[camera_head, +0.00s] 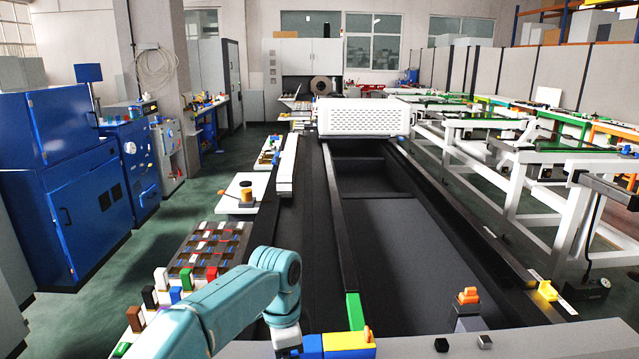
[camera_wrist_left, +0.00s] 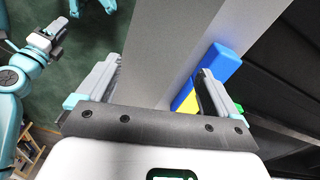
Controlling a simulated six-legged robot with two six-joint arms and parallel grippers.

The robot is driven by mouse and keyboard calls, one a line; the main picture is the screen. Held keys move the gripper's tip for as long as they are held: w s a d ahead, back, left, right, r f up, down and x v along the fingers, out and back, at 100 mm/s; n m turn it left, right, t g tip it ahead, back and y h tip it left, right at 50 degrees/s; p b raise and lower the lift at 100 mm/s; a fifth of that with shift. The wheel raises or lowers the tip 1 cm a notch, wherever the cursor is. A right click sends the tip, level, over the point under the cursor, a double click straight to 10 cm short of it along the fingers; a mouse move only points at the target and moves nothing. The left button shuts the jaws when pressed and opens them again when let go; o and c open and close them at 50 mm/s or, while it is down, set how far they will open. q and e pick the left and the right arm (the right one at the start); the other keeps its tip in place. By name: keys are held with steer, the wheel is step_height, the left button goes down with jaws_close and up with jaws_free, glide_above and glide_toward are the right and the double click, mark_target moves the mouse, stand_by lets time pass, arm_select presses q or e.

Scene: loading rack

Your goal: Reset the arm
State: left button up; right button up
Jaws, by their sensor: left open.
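My left arm reaches in from the left in the head view, and its teal wrist bends down at the bottom edge, where the jaws are cut off. In the left wrist view my left gripper (camera_wrist_left: 155,95) is open, its two fingers wide apart over a grey panel (camera_wrist_left: 165,45). A blue block (camera_wrist_left: 222,68) and a yellow block (camera_wrist_left: 190,103) show behind the right finger. I cannot tell if the finger touches them. A teal limb with a gripper-like end (camera_wrist_left: 45,42) shows at upper left; it seems to be my right gripper, its jaws too small to read.
In the head view the blue block (camera_head: 312,347), yellow block (camera_head: 348,341) and green block (camera_head: 355,311) stand beside my wrist. A dark rail bed (camera_head: 400,240) runs ahead to a white perforated box (camera_head: 363,117). Coloured blocks in a rack (camera_head: 212,243) stand left. An orange-topped piece (camera_head: 468,297) stands right.

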arm_select(q)
steer(key=s+a+f+n+h, duration=0.1)
steer(key=s+f+n, duration=0.25)
steer(key=f, duration=0.75)
steer(key=s+a+f+n+h, duration=0.1)
steer(key=s+f+n, duration=0.25)
steer(key=f, duration=0.65)
steer(key=s+a+f+n, duration=0.1)
steer(key=s+f+n, duration=0.2)
steer(key=s, duration=0.4)
steer(key=s+a+f+n+h, duration=0.1)
steer(key=s+a+f+n, duration=0.2)
steer(key=s, duration=0.4)
steer(key=s+f+n, duration=0.3)
steer(key=s+n, duration=0.1)
steer(key=s, duration=0.3)
step_height(320, 180, down, 10)
steer(key=b, duration=1)
steer(key=shift+t, duration=0.3)
steer(key=shift+w, duration=0.25)
steer(key=shift+s, duration=0.1)
